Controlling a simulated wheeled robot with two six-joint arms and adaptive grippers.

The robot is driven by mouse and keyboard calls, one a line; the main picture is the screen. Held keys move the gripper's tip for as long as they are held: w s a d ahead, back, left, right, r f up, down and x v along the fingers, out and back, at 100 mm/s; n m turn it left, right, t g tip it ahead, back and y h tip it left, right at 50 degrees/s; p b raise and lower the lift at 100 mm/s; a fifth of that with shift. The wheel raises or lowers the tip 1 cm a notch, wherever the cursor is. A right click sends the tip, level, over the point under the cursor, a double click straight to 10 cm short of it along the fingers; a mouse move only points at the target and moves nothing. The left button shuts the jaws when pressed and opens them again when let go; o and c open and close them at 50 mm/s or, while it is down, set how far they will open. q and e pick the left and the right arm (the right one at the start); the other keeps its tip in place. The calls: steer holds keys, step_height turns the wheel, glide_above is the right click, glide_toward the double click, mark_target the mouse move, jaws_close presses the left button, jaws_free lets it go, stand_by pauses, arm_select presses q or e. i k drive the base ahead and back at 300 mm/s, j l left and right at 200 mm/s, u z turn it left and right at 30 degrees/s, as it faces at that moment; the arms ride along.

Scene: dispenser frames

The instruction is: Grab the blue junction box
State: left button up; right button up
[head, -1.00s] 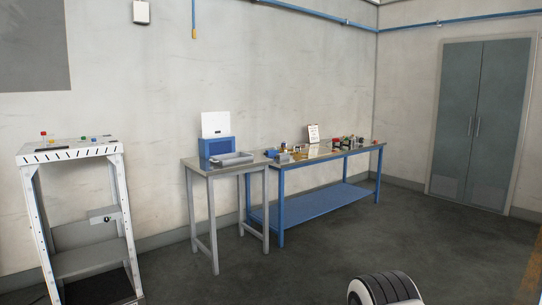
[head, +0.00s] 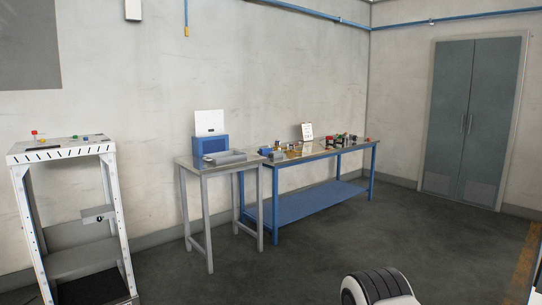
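A blue box (head: 210,146) with a white panel rising behind it stands at the back of the grey table in the middle. At this distance I cannot tell which of these is the junction box. Neither of my grippers shows in the head view.
The grey table (head: 191,163) adjoins the blue workbench (head: 290,208), which holds several small parts. A white frame (head: 110,148) with shelves stands at the left.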

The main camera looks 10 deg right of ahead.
mark_target(266, 151)
steer(key=i+l+z, duration=0.4)
steer(key=i, duration=0.65)
steer(key=i+z, duration=0.4)
steer(key=i, duration=1.9)
steer(key=i+l+u, duration=0.1)
steer(key=i, duration=1.1)
